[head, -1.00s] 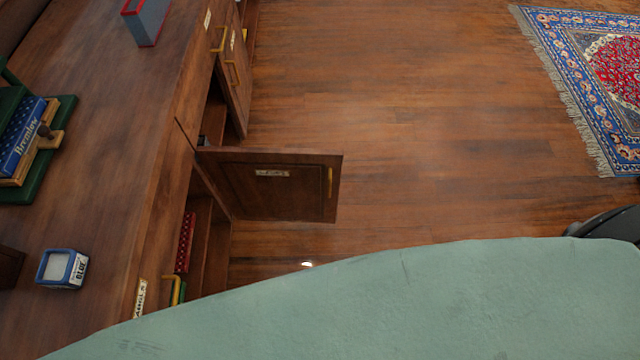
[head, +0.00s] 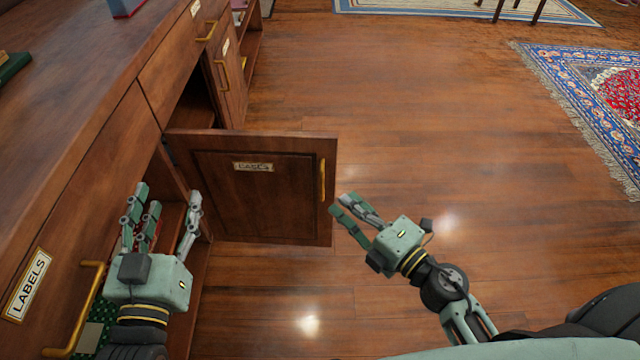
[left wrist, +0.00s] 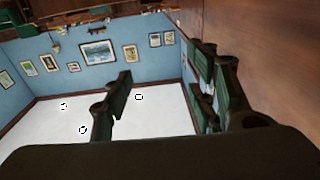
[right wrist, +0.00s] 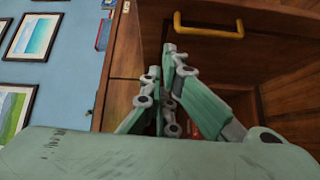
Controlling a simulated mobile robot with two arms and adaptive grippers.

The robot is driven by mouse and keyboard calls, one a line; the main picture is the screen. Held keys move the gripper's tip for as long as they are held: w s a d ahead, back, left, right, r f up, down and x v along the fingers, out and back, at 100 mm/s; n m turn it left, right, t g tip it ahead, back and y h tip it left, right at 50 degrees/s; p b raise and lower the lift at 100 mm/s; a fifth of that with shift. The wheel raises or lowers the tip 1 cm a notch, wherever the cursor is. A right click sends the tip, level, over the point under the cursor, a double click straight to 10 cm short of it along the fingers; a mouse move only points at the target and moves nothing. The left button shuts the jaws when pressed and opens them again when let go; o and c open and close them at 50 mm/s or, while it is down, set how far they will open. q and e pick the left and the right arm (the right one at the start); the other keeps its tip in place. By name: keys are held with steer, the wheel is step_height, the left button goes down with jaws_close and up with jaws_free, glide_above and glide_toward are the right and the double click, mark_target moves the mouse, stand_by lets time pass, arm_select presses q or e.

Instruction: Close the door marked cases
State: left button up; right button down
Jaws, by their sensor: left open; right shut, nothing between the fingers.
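My right gripper (head: 342,205) is shut and empty, just right of the door's free edge. Whether it touches the door is unclear. Its closed fingers (right wrist: 168,88) face the cabinet in the right wrist view.
A drawer marked labels (head: 60,265) with a brass handle (head: 78,305) is close to my left gripper. Another cabinet door (head: 229,75) stands beyond the open one. Open wooden floor (head: 430,120) lies to the right, with a patterned rug (head: 600,100) further off.

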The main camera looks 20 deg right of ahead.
arm_select(q)
steer(key=shift+t+h, duration=0.3)
steer(key=shift+t, duration=0.6)
steer(key=shift+s+d+r, duration=0.1)
steer(key=shift+s+r, duration=0.15)
steer(key=shift+r, duration=0.75)
steer(key=shift+s+r, duration=0.2)
steer(key=shift+r, duration=0.8)
arm_select(e)
glide_above(318, 164)
steer(key=s+a, duration=0.2)
steer(key=s, duration=0.3)
steer(key=shift+w+d+r+n, duration=0.2)
steer(key=shift+d+r+n, duration=0.05)
steer(key=shift+r+n, duration=0.1)
arm_select(q)
steer(key=shift+r+b, duration=0.1)
steer(key=shift+b, duration=0.2)
